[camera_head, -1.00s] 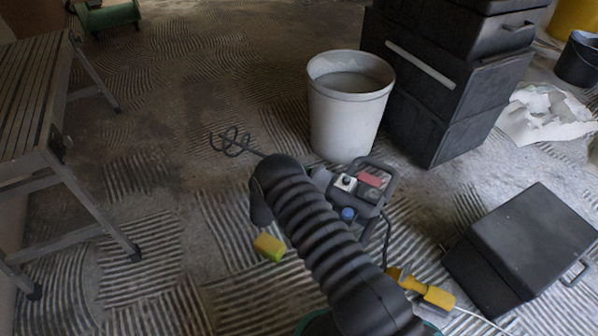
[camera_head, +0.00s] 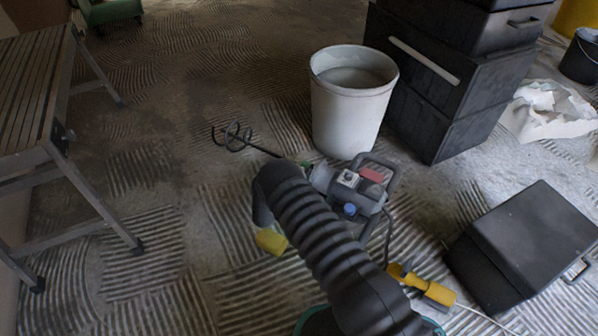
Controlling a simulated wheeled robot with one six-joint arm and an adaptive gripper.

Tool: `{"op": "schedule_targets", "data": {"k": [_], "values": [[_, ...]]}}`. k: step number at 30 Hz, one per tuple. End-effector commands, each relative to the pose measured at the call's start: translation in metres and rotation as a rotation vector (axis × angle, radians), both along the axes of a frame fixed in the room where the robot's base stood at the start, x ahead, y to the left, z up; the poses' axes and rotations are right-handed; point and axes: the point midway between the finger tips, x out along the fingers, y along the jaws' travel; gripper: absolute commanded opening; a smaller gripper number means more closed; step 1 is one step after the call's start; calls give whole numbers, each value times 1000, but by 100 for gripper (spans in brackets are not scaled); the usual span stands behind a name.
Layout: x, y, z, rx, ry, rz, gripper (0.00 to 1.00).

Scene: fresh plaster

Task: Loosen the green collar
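A mixer with a dark grey body (camera_head: 365,190) lies on the floor, with a red patch, a blue knob and a handle frame. Its spiral paddle (camera_head: 235,137) points left on a thin dark shaft. A small bit of green, seemingly the green collar (camera_head: 305,164), shows between the shaft and the mixer body, just beyond my arm. Most of the collar is small or hidden. My black ribbed arm crosses the lower middle, and its far end is left of the collar. My gripper does not show, so I cannot tell whether it touches anything.
A white bucket (camera_head: 352,108) stands behind the mixer, beside stacked black boxes (camera_head: 440,85). A black case (camera_head: 525,245) lies at right. A yellow connector (camera_head: 422,286) and cable lie near my arm, a yellow sponge (camera_head: 271,241) left of it. A slatted trestle (camera_head: 35,85) stands left.

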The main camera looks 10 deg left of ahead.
Motion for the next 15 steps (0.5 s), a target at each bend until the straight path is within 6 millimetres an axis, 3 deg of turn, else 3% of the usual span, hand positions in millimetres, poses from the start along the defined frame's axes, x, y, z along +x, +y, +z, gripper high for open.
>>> {"op": "schedule_targets", "data": {"k": [8, 15], "values": [[-8, 5, 0, -1, 0, 1, 44], [-42, 20, -3, -2, 1, 3, 44]]}}
